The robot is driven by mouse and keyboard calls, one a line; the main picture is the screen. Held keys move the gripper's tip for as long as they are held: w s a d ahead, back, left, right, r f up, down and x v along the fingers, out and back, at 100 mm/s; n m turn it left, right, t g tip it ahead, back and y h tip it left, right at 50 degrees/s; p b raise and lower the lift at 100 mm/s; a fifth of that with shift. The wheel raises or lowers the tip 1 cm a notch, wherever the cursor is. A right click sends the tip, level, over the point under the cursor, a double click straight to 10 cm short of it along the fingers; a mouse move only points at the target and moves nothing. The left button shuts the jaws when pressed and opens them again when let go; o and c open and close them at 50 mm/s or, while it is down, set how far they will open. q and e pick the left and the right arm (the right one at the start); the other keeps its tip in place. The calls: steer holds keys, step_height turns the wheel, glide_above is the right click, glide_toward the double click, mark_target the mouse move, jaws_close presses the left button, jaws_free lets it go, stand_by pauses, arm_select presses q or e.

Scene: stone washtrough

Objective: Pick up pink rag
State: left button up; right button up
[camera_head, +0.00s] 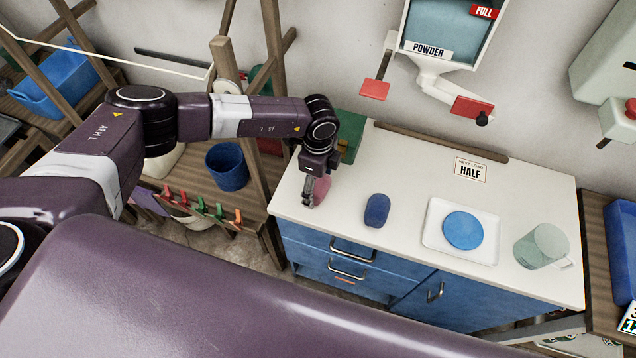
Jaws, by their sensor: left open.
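The pink rag (321,189) is at the left end of the white counter top, partly hidden behind my left gripper. My left gripper (308,202) points down at the counter's left end, beside the rag or around it; I cannot tell which. Its jaws are open. My left arm reaches in from the left, over the wooden rack. My right gripper is not in view.
On the counter (400,165) are a dark blue object (377,210), a white tray (433,236) with a blue disc (463,230), a clear jug (541,247) and a HALF card (470,170). A powder dispenser (445,40) hangs above.

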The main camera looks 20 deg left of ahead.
arm_select(q)
steer(key=shift+f, duration=0.55)
steer(key=c, duration=1.2)
steer(key=shift+o, duration=0.2)
steer(key=shift+r, duration=0.1)
